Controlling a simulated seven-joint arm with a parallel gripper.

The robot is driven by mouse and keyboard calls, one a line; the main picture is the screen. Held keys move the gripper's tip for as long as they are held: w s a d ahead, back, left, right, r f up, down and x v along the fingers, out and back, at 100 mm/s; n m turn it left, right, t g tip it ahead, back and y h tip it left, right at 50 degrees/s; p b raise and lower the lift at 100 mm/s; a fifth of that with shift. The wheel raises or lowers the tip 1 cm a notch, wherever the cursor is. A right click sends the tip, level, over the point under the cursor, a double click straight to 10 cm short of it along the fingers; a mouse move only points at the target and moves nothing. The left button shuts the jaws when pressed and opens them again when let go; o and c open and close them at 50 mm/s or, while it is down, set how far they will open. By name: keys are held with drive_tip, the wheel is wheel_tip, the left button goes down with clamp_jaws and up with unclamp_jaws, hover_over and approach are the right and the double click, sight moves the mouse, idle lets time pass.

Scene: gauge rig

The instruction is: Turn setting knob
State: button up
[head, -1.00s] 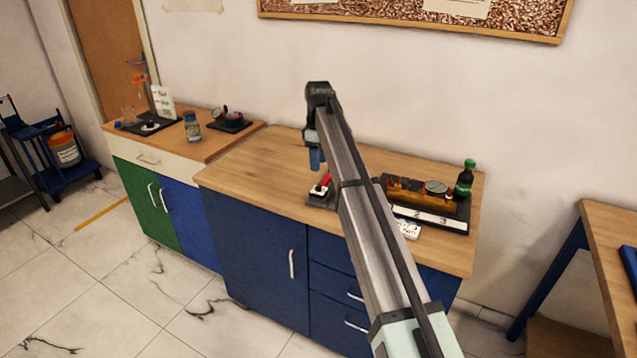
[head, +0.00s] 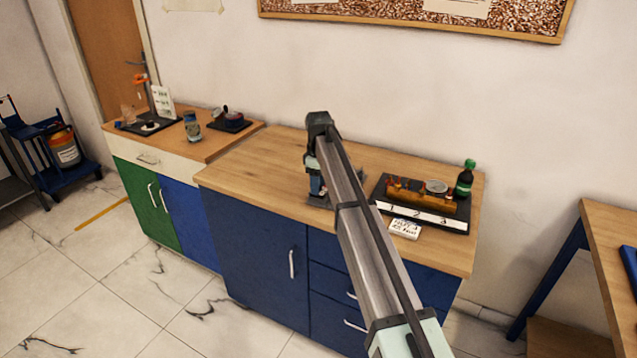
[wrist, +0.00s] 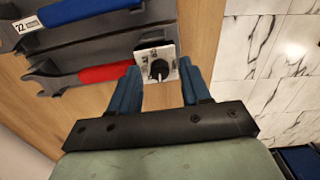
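The setting knob (wrist: 158,68) is a small black dial with a pale pointer on a white marked plate (wrist: 143,52), seen at the upper middle of the wrist view. My gripper (wrist: 159,74) is open, with one blue finger on each side of the knob. I cannot tell whether the fingers touch it. In the head view my gripper (head: 316,187) is low over the worktop, and it and the arm hide the knob.
In the head view a black numbered tray (head: 455,212), a white card (head: 405,228) and a green bottle (head: 465,179) are to the right. The left worktop (head: 255,165) is clear.

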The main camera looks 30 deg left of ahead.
clamp_jaws()
drive_tip(key=shift+m, duration=0.3)
drive_tip(key=m, duration=0.4)
drive_tip(key=shift+m, duration=0.3)
drive_tip(key=m, duration=0.4)
drive_tip(key=shift+m, duration=0.3)
drive_tip(key=m, duration=0.3)
drive_tip(key=shift+m, duration=0.3)
drive_tip(key=m, duration=0.3)
drive_tip(key=shift+m, duration=0.3)
drive_tip(key=m, duration=0.6)
drive_tip(key=shift+m, duration=0.4)
